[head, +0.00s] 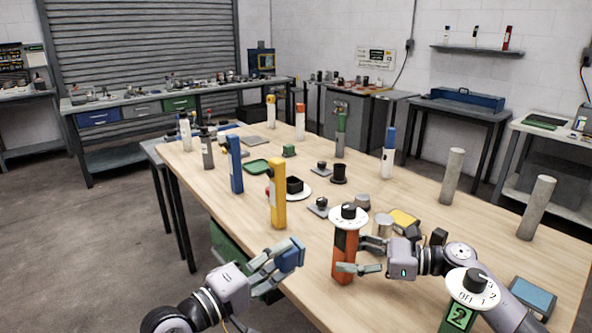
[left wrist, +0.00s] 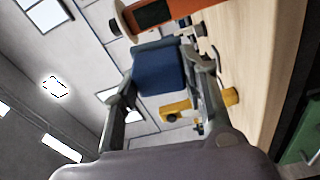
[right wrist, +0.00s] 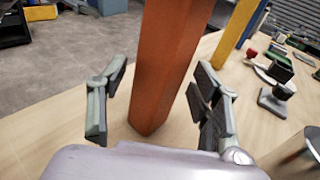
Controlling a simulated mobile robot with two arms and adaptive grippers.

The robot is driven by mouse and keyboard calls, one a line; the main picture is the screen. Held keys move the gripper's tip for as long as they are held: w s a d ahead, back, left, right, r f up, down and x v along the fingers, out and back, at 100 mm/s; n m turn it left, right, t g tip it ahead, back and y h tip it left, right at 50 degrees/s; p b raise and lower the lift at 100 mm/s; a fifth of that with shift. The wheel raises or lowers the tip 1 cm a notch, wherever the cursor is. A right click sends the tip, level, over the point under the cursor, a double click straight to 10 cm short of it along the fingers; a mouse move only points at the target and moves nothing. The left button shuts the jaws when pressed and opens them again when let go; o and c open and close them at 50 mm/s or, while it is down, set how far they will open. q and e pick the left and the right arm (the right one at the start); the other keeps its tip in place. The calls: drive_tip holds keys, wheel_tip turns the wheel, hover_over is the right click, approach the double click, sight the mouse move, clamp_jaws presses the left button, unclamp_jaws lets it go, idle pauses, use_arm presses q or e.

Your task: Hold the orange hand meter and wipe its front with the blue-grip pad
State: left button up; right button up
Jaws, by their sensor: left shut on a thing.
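The orange hand meter (head: 343,262) stands upright on the table in the head view, with a dark upper face and a white dial with a black knob (head: 348,213) on top. Its orange body (right wrist: 168,65) rises between my right gripper's fingers in the right wrist view. My right gripper (head: 358,256) is open around it, with a gap at the left finger; contact at the right finger is unclear. My left gripper (head: 277,257) is shut on the blue-grip pad (head: 291,252), left of the meter and apart from it. The pad's blue block (left wrist: 158,70) fills the left wrist view's centre.
A yellow upright block (head: 277,200) and a blue one (head: 235,165) stand behind the left gripper. Small knobs and a yellow-topped item (head: 404,219) lie behind the meter. Two grey cylinders stand at right.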

drive_tip(key=shift+o, duration=0.9)
